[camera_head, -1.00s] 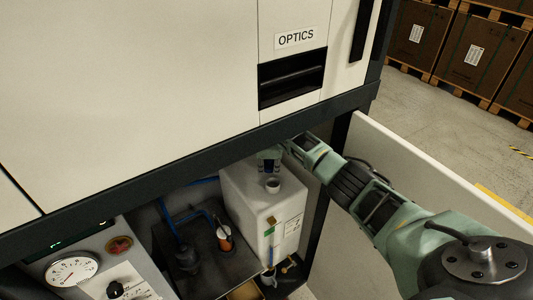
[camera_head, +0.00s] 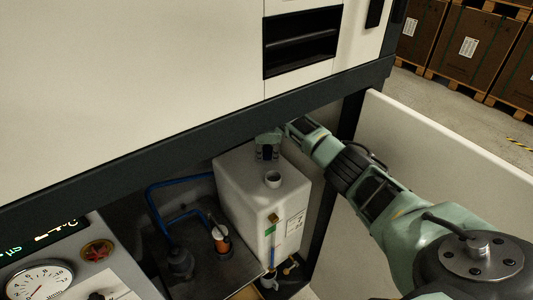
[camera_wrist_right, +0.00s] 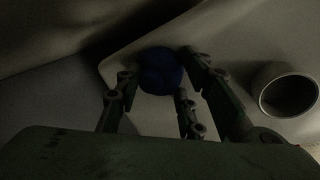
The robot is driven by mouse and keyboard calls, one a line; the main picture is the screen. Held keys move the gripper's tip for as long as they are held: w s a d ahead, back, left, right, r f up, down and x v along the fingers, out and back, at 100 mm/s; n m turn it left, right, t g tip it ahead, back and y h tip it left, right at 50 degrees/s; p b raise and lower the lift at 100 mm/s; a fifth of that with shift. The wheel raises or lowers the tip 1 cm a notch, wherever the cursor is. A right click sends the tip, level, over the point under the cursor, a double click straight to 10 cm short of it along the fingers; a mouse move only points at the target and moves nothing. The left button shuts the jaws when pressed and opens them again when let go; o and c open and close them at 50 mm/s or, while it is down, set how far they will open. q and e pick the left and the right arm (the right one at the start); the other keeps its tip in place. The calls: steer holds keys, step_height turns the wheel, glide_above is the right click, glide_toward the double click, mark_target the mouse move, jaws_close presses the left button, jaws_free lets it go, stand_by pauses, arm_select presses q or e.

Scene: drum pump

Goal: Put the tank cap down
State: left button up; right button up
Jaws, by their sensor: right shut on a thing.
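The white tank (camera_head: 245,200) stands inside the open lower cabinet, with its round filler neck (camera_head: 272,179) open on top. My right gripper (camera_head: 268,154) is over the tank's top, behind the neck, under the cabinet's upper edge. In the right wrist view, the dark blue tank cap (camera_wrist_right: 160,70) is between the fingers of my right gripper (camera_wrist_right: 160,88), which is shut on it. The pale tank top lies behind the cap; I cannot tell whether they touch. The open neck (camera_wrist_right: 288,91) is to the right, apart from the cap. My left gripper is not in view.
The dark cabinet beam (camera_head: 200,142) runs close above my right gripper. An open white door (camera_head: 440,165) is to the right of my arm. Blue hoses (camera_head: 165,186) and an orange-banded part (camera_head: 221,241) are left of the tank. A gauge panel (camera_head: 100,265) is at lower left.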

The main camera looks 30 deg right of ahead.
steer(key=shift+s+d, duration=0.1)
steer(key=shift+s, duration=0.05)
steer(key=o, duration=0.5)
steer(key=shift+c, duration=0.2)
steer(key=o, duration=0.4)
steer(key=shift+c, duration=0.2)
steer(key=shift+o, duration=0.6)
steer(key=shift+r, duration=0.15)
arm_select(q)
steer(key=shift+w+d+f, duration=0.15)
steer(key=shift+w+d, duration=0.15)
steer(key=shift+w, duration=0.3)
arm_select(e)
steer(key=v, duration=0.7)
steer(key=shift+r, duration=0.15)
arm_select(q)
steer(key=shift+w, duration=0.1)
